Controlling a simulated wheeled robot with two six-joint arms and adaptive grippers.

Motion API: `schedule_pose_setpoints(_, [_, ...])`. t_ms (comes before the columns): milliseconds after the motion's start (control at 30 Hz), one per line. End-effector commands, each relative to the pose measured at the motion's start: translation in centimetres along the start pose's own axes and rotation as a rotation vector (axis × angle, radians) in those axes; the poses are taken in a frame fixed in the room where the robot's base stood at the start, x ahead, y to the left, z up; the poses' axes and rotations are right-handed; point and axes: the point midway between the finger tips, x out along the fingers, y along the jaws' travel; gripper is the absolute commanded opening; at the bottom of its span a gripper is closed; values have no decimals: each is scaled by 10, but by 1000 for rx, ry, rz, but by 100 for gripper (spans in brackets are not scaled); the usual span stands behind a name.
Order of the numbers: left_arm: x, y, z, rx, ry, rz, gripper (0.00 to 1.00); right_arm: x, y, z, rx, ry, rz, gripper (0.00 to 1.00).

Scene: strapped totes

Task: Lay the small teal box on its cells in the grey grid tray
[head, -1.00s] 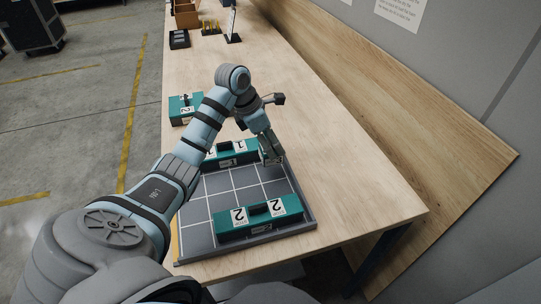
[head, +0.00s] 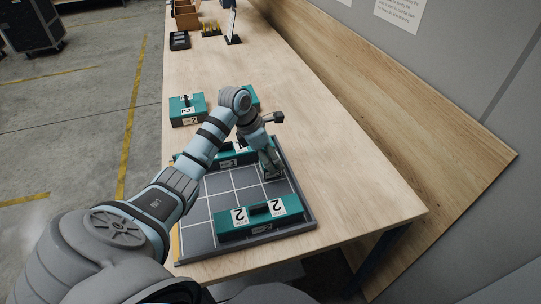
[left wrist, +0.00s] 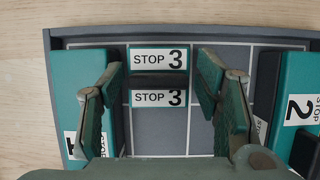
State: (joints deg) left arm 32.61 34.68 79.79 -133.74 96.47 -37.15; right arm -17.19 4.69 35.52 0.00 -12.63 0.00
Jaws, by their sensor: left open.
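The small teal box (left wrist: 158,59) shows in the left wrist view with two white "STOP 3" labels and a dark handle strip between them. It appears to lie flat on a cell at the edge of the grey grid tray (left wrist: 220,141). My left gripper (left wrist: 167,92) is open, with one finger on each side of the box and visible gaps. In the head view my left gripper (head: 271,174) is low over the right side of the tray (head: 305,209) and largely hides the small box. My right gripper is not in view.
In the tray, a teal box labelled 1 (head: 228,162) lies at the far side and one labelled 2 (head: 235,232) at the near side. Another teal box (head: 187,112) and a partly hidden one (head: 254,97) stand beyond on the table. The table right of the tray is clear.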

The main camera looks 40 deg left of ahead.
Motion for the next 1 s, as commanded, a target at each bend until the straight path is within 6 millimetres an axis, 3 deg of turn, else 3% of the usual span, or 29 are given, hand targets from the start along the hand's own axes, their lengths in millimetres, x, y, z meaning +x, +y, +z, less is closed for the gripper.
schedule_pose_setpoints(167, [-19, 1, 2, 1, -1, 4, 58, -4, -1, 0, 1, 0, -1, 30])
schedule_pose_setpoints(400, [-86, 2, 1, 1, 0, 6, 58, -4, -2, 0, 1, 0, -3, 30])
schedule_pose_setpoints(533, [-112, 1, 2, 1, -1, 3, 58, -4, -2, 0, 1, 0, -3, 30])
schedule_pose_setpoints(700, [-123, 0, 1, 0, 0, 0, 58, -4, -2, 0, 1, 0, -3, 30])
schedule_pose_setpoints(1000, [-123, 0, 1, 0, 0, 0, 58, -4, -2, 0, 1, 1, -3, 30])
